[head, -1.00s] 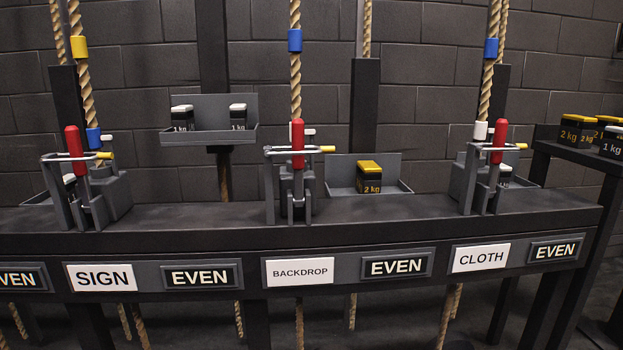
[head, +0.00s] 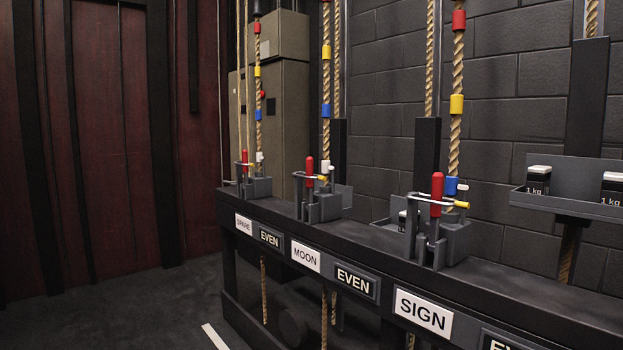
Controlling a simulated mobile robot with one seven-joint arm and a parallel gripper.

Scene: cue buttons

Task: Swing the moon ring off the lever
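The MOON station has a white MOON label (head: 305,256) on the rail front, with an EVEN plate beside it. Above the label stands the moon lever (head: 310,171), with a red handle, upright in its grey lock block. The moon ring (head: 306,176), a pale metal loop with a yellow tip, lies around the red handle. My gripper is not in view.
The SPARE lever (head: 245,160) stands farther left and the SIGN lever (head: 437,195) nearer right, on the same dark rail (head: 500,274). A tray with 1 kg weights (head: 538,181) is at right. Dark floor (head: 110,305) is clear at left.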

